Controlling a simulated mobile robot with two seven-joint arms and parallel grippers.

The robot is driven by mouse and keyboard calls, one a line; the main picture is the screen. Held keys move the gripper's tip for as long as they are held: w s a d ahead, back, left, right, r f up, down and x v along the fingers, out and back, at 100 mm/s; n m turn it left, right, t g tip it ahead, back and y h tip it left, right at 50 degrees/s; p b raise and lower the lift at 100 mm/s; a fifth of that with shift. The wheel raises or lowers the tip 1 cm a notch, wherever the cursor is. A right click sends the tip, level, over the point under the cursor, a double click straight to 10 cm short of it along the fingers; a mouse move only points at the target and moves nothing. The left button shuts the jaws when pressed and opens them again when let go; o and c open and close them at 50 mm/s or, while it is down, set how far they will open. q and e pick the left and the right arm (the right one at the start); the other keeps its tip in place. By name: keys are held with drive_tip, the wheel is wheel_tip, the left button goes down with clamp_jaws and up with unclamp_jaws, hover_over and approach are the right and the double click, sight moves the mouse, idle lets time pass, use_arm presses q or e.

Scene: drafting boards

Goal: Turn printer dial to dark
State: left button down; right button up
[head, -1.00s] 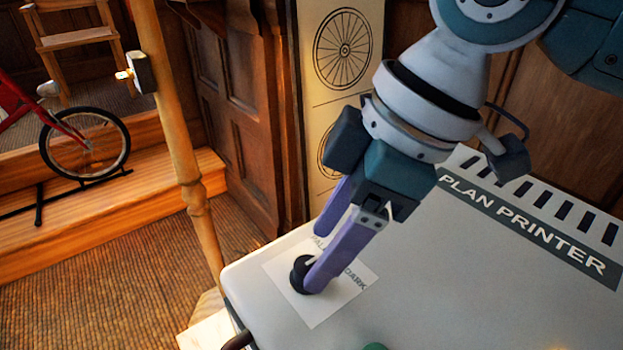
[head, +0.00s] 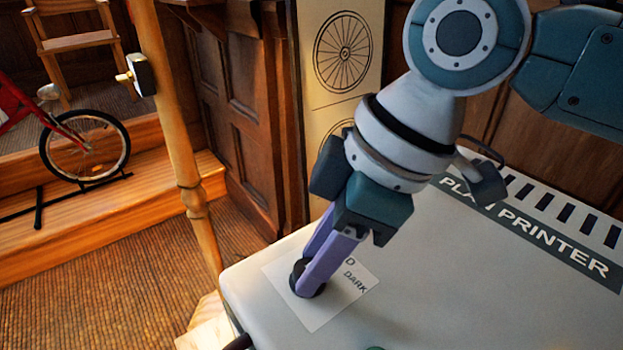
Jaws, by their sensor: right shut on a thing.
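The plan printer (head: 440,290) is a pale grey box with a dark "PLAN PRINTER" strip near its back edge. A black round dial (head: 320,291) sits on a white label plate (head: 322,318) at its front left. The word "DARK" shows on the plate to the right of the dial; the other lettering is mostly hidden behind my fingers. My right gripper (head: 308,275) comes down from above with its purple fingers shut on the dial. The dial's pointer direction is hidden. My left gripper is not in view.
A wooden post (head: 175,130) with a small black fitting stands left of the printer. A bicycle wheel (head: 85,147) on a stand rests on a wooden step at far left. A panel with wheel drawings (head: 345,50) stands behind. The printer top to the right is clear.

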clamp_jaws()
drive_tip(key=shift+r, duration=0.1)
drive_tip(key=shift+r+m+p, duration=0.1)
drive_tip(key=shift+m+p, duration=0.2)
drive_tip(key=shift+p, duration=0.4)
drive_tip(key=m+p, duration=0.2)
drive_tip(key=p, duration=0.1)
drive_tip(key=m+t+p, duration=0.1)
drive_tip(key=m+p, duration=0.1)
drive_tip(key=p, duration=0.1)
drive_tip(key=m+t+h+p, duration=0.1)
drive_tip(key=m+p, duration=0.1)
drive_tip(key=p, duration=0.1)
drive_tip(key=shift+s+a+r, duration=0.15)
drive_tip(key=shift+s+a, duration=0.05)
drive_tip(key=shift+s, duration=0.1)
drive_tip(key=shift+m+t+h+p, duration=0.4)
drive_tip(key=shift+m+h+p, duration=0.1)
drive_tip(key=shift+m+p, duration=0.6)
drive_tip(key=shift+f+m, duration=0.2)
drive_tip(key=shift+m, duration=0.2)
drive_tip(key=shift+f, duration=0.1)
